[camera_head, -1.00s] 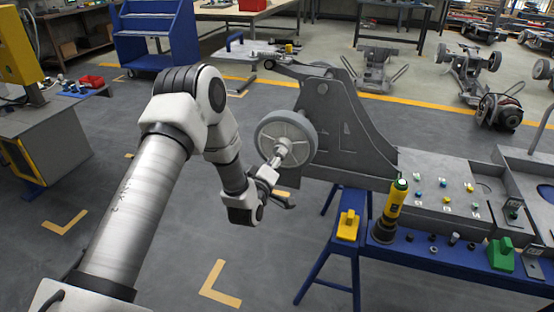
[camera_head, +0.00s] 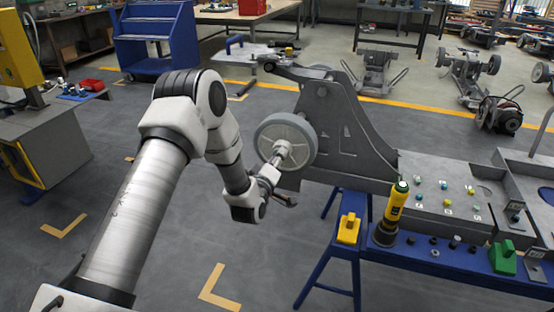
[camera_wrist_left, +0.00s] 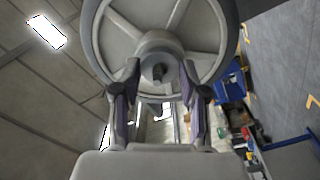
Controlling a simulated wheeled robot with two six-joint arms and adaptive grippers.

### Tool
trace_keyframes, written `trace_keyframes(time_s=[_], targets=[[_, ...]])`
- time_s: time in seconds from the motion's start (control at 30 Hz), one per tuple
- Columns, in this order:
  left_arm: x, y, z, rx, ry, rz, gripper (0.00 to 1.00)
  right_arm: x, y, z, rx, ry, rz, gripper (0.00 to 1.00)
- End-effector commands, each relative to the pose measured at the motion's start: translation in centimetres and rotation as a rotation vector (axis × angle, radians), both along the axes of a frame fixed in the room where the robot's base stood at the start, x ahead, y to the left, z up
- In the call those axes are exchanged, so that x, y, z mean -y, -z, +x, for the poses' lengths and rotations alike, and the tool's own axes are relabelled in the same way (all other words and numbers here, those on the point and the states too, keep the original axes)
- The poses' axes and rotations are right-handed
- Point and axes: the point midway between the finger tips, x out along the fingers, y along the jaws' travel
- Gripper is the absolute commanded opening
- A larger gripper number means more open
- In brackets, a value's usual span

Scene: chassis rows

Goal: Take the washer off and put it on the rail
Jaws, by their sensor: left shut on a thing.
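The grey spoked wheel (camera_head: 270,133) is mounted on the side of the grey chassis (camera_head: 325,115); it also fills the top of the left wrist view (camera_wrist_left: 100,35). My left gripper (camera_head: 277,162) is at the wheel's hub. In the left wrist view its fingers (camera_wrist_left: 160,85) stand on both sides of the hub's end, shut on the washer there. The washer is hard to tell apart from the grey hub (camera_wrist_left: 158,42); a dark stud end (camera_wrist_left: 159,73) shows in the middle. The blue rail (camera_head: 455,267) runs along the bench's front. My right gripper is not in view.
A yellow power tool (camera_head: 394,210) stands upright by the rail's left end, beside a yellow block (camera_head: 348,226). Several small parts and a green block (camera_head: 503,257) sit along the rail. The floor left of the blue trestle (camera_head: 327,272) is clear.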

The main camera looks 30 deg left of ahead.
Motion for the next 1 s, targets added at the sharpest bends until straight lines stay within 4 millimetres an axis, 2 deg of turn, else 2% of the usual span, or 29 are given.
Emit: trace_keyframes(time_s=[1.0], targets=[[1.4,0.0,-5.8,-0.002,0.000,-0.001,0.18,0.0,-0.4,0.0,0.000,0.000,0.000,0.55]])
